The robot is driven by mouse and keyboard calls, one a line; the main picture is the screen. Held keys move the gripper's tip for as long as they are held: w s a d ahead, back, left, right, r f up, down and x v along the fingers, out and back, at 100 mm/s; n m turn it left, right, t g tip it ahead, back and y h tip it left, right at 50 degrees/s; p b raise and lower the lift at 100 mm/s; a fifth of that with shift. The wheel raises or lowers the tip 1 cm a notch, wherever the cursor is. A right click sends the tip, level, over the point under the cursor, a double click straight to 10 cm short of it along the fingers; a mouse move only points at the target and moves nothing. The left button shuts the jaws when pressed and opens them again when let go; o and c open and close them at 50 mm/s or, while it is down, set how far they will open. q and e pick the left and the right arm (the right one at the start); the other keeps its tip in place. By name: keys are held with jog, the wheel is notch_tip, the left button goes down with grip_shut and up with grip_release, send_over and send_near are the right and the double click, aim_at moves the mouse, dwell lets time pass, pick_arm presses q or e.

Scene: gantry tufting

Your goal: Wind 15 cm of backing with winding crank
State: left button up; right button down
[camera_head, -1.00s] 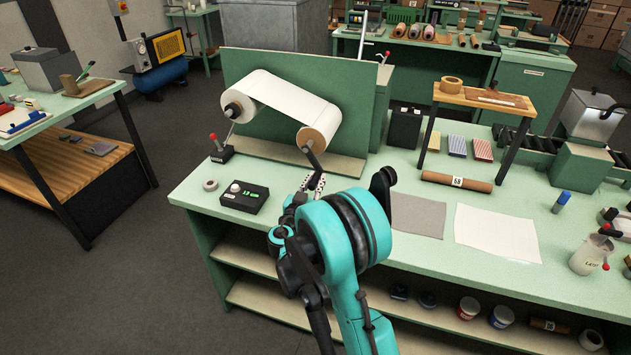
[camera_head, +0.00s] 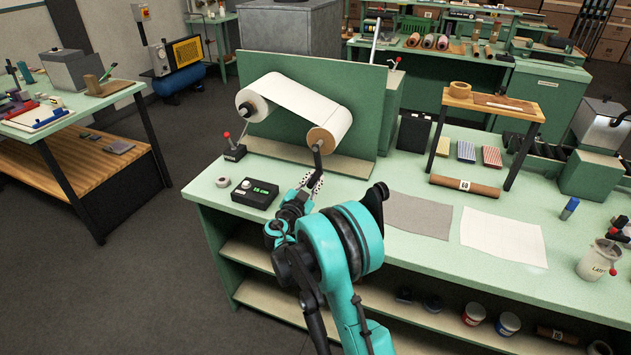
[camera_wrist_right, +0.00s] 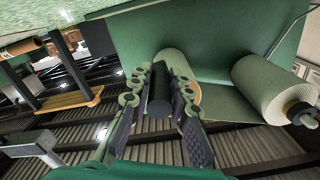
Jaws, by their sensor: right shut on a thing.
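The white backing (camera_head: 292,107) runs between a feed roll (camera_head: 257,103) on the left and a take-up roll (camera_head: 327,128) on the right, both in front of an upright green board. The winding crank (camera_head: 317,157) hangs from the take-up roll's hub. My right gripper (camera_head: 313,184) is at the crank's lower end. In the right wrist view my right gripper (camera_wrist_right: 159,92) is shut around the dark crank handle (camera_wrist_right: 159,95), with the take-up roll behind it. A black counter box (camera_head: 256,192) with a lit green display stands on the bench. My left gripper is out of view.
A red-knobbed lever (camera_head: 233,147) and a tape ring (camera_head: 223,182) are left of the rolls. A grey sheet (camera_head: 418,215) and a white sheet (camera_head: 503,237) lie to the right. A wooden shelf (camera_head: 491,104) stands behind them.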

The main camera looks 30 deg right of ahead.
jog(key=c, duration=1.4)
grip_release()
jog(key=v, duration=1.2)
jog(key=shift+w, duration=0.1)
